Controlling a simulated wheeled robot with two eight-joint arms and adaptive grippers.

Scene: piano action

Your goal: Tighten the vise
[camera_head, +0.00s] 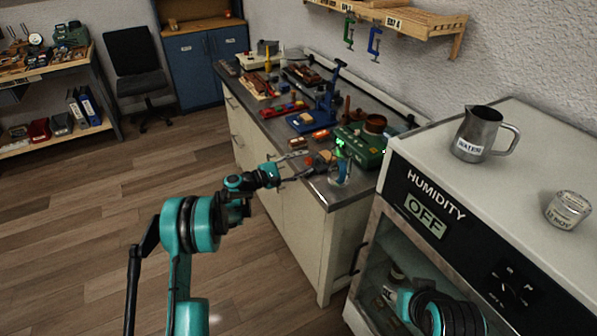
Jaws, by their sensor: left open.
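A small blue-grey device that looks like the vise (341,171) stands at the near corner of the workbench. Its jaws and handle are too small to read, so I cannot tell how tight it is. My left arm comes in from the lower left, and my left gripper (305,172) is open just left of the vise, close to the bench's front edge. I cannot tell whether it touches the vise. Part of my right arm shows at the lower right. Its gripper is out of sight.
The workbench (352,194) holds a blue press (325,105), a green box (360,149) and several small tools. Right of it stands the humidity cabinet (400,170), marked OFF, with a metal water jug (478,136) and a jar (567,211) on top. The wooden floor at left is clear.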

